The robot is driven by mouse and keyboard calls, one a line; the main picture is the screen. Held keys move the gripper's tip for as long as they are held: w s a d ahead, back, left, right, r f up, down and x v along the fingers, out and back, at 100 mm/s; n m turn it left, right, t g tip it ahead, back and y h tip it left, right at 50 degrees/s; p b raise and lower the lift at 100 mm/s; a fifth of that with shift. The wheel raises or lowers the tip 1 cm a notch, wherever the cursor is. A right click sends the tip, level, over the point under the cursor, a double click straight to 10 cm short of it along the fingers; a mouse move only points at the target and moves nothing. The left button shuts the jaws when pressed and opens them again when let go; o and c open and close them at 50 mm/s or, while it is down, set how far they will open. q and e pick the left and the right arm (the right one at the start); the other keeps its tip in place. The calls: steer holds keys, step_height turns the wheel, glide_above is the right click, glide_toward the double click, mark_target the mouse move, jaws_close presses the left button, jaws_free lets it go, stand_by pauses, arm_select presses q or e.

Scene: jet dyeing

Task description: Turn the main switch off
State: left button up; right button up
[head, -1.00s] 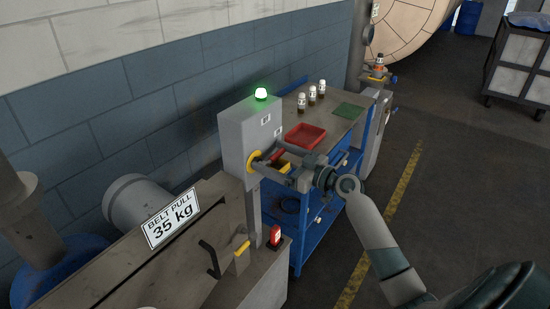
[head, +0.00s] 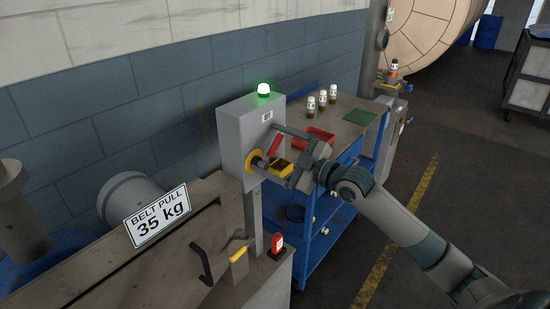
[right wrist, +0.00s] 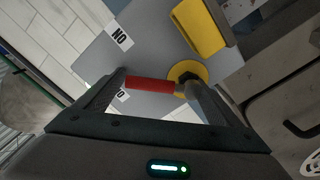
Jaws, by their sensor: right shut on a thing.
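The main switch is on a grey box (head: 232,135) on a post. It has a red handle (head: 274,146) on a yellow disc (head: 254,163). A green lamp (head: 264,89) glows on top. My right gripper (head: 267,149) is at the box front, shut on the red handle, one finger above it and one low by the disc. In the right wrist view the handle (right wrist: 148,84) spans between the fingers, pointing left from the disc (right wrist: 183,69). An ON label (right wrist: 120,37) shows upside down; a second label is partly covered. My left gripper is not in view.
A blue cart (head: 329,236) behind carries a red tray (head: 322,134), several small bottles and a green mat (head: 358,117).

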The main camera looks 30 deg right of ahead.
mark_target(252, 147)
steer(key=shift+s+a+r+n, duration=0.15)
steer(key=shift+a+r+n, duration=0.15)
steer(key=shift+n, duration=0.6)
steer(key=n, duration=0.2)
steer(key=a, duration=0.1)
steer(key=shift+s+r+n, duration=0.2)
steer(key=shift+r+n, duration=0.05)
steer(key=shift+n, duration=0.15)
steer(key=n, duration=0.1)
steer(key=a+n, duration=0.1)
steer(key=shift+s+r+n+p, duration=0.1)
steer(key=shift+s+n+p, duration=0.05)
steer(key=shift+n+p, duration=0.2)
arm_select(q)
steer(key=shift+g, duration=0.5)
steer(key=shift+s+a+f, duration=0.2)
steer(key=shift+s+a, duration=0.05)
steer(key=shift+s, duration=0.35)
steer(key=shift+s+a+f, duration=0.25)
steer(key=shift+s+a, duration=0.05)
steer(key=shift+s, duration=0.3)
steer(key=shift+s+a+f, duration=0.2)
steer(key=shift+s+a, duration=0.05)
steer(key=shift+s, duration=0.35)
arm_select(e)
steer(key=shift+s+a+n, duration=0.2)
steer(key=shift+a+n, duration=0.2)
steer(key=shift+n, duration=0.65)
